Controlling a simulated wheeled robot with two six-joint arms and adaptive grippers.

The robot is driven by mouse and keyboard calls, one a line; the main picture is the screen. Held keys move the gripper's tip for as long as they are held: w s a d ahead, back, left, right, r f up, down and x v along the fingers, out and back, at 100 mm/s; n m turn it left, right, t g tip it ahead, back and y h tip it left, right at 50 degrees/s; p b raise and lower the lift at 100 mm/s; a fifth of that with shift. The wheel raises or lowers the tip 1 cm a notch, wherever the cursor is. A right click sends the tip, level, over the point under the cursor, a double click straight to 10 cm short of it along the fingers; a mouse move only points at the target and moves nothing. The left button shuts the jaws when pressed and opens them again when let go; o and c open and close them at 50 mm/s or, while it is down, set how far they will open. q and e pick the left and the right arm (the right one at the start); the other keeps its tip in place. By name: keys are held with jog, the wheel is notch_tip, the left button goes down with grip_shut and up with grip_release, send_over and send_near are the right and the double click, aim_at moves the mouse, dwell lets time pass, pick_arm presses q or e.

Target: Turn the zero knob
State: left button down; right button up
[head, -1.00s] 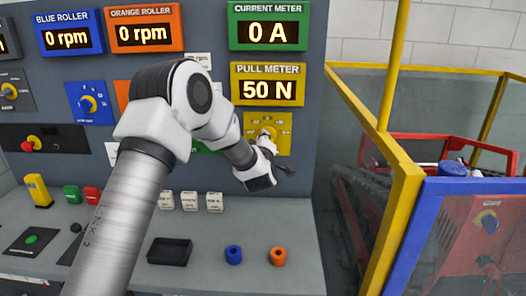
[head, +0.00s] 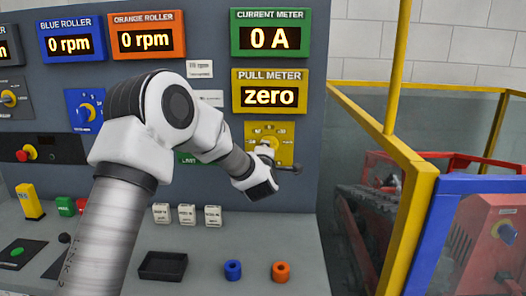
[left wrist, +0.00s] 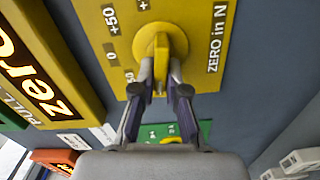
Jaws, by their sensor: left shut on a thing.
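The yellow zero knob (left wrist: 175,42) sits on a yellow plate (left wrist: 213,22) marked "ZERO in N" in the left wrist view. In the head view the plate (head: 285,131) is below the pull meter (head: 270,77), which reads "zero". My left gripper (left wrist: 160,84) is shut on the knob's yellow grip, with one finger on each side. In the head view my left gripper (head: 272,164) reaches the plate and partly hides the knob. My right gripper is not in view.
The green current meter (head: 270,16) reads 0 A above. A desk (head: 210,258) below holds a black tray (head: 162,266), a blue ring (head: 233,270), an orange ring (head: 281,271) and white blocks. A yellow-framed enclosure (head: 408,210) stands to the right.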

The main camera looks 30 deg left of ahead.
pick_arm(q)
jog(key=shift+w+r, duration=0.1)
jog(key=shift+r, duration=0.15)
jog(key=c, duration=1.2)
grip_release()
jog(key=shift+w, duration=0.1)
jog(key=shift+w+d+f, duration=0.15)
jog(key=shift+w+f, duration=0.05)
jog(key=v, duration=1.2)
jog(key=shift+s, duration=0.1)
